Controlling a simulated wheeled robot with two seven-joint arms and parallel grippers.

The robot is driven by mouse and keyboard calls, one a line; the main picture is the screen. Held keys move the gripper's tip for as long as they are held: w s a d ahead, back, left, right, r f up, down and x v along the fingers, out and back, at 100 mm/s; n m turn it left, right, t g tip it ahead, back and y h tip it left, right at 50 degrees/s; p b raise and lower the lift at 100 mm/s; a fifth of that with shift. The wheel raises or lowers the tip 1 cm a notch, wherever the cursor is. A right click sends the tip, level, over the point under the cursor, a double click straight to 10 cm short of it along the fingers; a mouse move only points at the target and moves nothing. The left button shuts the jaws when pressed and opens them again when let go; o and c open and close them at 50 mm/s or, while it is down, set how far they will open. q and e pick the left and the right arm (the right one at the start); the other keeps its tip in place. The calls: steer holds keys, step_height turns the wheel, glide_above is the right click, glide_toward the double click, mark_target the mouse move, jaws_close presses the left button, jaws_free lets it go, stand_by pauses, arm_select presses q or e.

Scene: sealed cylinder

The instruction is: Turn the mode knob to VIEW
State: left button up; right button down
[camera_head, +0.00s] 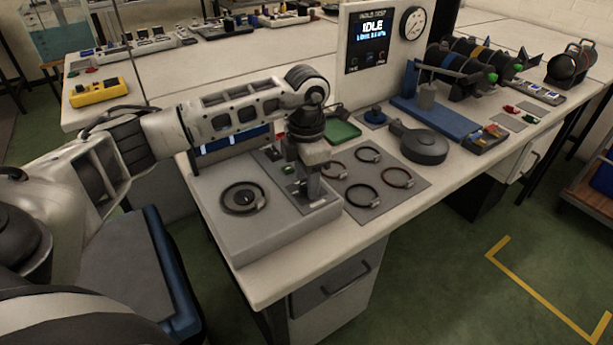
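The arm from the left ends in my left gripper (308,190), which points down over a dark grey control panel (266,160) on the right of a pale raised box (285,228). Its fingers are low at the panel's near end, beside a small pale label. I cannot make out the mode knob; the gripper may be hiding it. Whether the fingers touch or hold anything is too small to tell. A screen (235,142) behind the arm is partly covered. My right gripper is not in view.
A round dark fixture (243,199) sits on the box, left of the gripper. To the right, several rings lie on a grey mat (388,209), beside a dark round pan-like object (424,147). A wall panel (370,42) reads IDLE. A green tray (343,131) stands behind the gripper.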

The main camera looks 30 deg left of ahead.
arm_select(q)
steer(key=shift+r, duration=0.1)
step_height(320, 180, up, 16)
steer(key=shift+b, duration=0.3)
steer(key=shift+f, duration=0.25)
stand_by(0.4)
